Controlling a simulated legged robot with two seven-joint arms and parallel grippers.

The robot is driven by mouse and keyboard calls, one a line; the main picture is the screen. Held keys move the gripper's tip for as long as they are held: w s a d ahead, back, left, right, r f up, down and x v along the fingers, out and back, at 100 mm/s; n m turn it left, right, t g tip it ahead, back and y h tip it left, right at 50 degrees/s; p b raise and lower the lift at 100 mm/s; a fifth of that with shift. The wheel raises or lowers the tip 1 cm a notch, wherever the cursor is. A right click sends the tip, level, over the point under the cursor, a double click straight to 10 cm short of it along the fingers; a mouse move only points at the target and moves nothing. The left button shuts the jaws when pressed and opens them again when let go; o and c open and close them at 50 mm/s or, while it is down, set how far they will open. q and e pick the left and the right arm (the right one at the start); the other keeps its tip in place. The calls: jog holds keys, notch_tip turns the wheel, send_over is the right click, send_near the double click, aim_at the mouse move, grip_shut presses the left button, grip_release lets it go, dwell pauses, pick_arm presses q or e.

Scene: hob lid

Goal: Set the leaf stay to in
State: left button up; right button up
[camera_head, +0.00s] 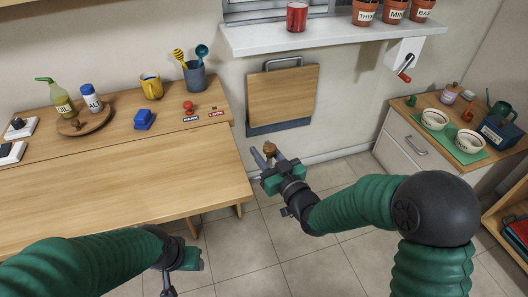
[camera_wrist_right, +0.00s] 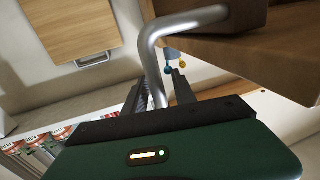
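My right gripper (camera_head: 268,156) is off the right end of the wooden table, with its fingers apart. A small brown knob-like piece (camera_head: 270,147) shows at its fingertips in the head view. In the right wrist view, a bent metal rod (camera_wrist_right: 152,55) runs from a brown block (camera_wrist_right: 240,16) down between the fingers of the right gripper (camera_wrist_right: 162,88). The rod may be the leaf stay's handle; I cannot tell whether a finger touches it. My left gripper (camera_head: 182,266) is low in front of the table, its fingers mostly hidden.
A wooden wall panel (camera_head: 284,95) hangs behind the right gripper. A cabinet (camera_head: 420,145) stands at right. Tiled floor between is free.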

grip_shut()
dwell(1.2)
